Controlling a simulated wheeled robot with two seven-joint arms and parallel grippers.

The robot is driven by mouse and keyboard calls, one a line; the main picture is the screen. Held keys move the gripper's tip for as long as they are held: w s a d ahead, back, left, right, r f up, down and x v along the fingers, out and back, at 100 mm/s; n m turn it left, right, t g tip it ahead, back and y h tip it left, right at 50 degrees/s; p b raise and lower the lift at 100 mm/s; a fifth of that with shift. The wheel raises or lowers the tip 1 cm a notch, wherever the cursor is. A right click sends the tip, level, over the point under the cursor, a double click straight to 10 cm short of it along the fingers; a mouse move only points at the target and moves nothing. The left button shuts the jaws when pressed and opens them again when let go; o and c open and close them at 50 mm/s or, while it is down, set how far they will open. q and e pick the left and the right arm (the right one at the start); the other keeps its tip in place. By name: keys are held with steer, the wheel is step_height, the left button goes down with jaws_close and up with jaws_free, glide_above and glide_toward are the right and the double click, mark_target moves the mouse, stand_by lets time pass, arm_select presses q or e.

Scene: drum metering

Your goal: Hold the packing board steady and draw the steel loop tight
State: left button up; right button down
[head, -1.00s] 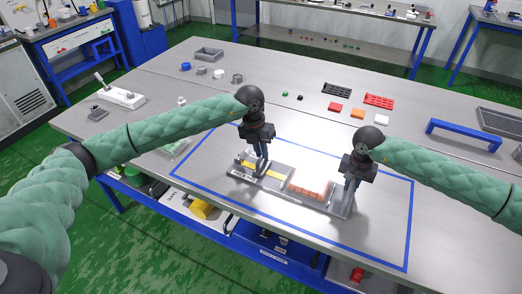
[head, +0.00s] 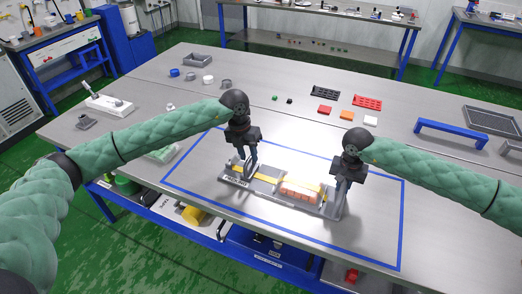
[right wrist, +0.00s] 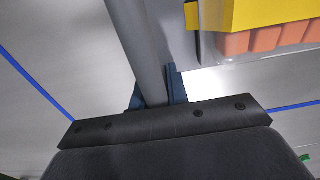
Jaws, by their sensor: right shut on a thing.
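The grey packing board (head: 325,209) lies inside the blue outline on the steel table. A yellow strap (head: 266,179) runs along it, and orange blocks (head: 298,192) sit under a glossy clear cover. My left gripper (head: 249,172) points down over the board's left part; its fingertips are too small to tell open or shut, and I cannot make out the steel loop there. My right gripper (head: 337,196) is at the board's right end. In the right wrist view its blue fingers (right wrist: 158,92) are shut on a round grey bar (right wrist: 134,40), beside the yellow band (right wrist: 255,14) and blocks.
Red, orange and white blocks (head: 325,109) and red and black trays (head: 367,103) lie behind the board. A blue stand (head: 452,132) is at the right. Small cups and a grey tray (head: 197,60) stand at the back left. The table before the board is clear.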

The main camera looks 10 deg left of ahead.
mark_target(250, 158)
arm_select(q)
steer(key=shift+d+r, duration=0.45)
steer(key=shift+d, duration=0.1)
step_height(250, 158, up, 11)
steer(key=a, duration=0.2)
steer(key=s+d+f+n, duration=0.1)
steer(key=d+f+n, duration=0.1)
steer(key=d+n, duration=0.3)
steer(key=s+d+f+n, duration=0.2)
steer(key=d+n, duration=0.2)
steer(key=d, duration=0.2)
steer(key=shift+s+d+n, duration=0.25)
steer(key=shift+d+n, duration=0.05)
steer(key=shift+n, duration=0.1)
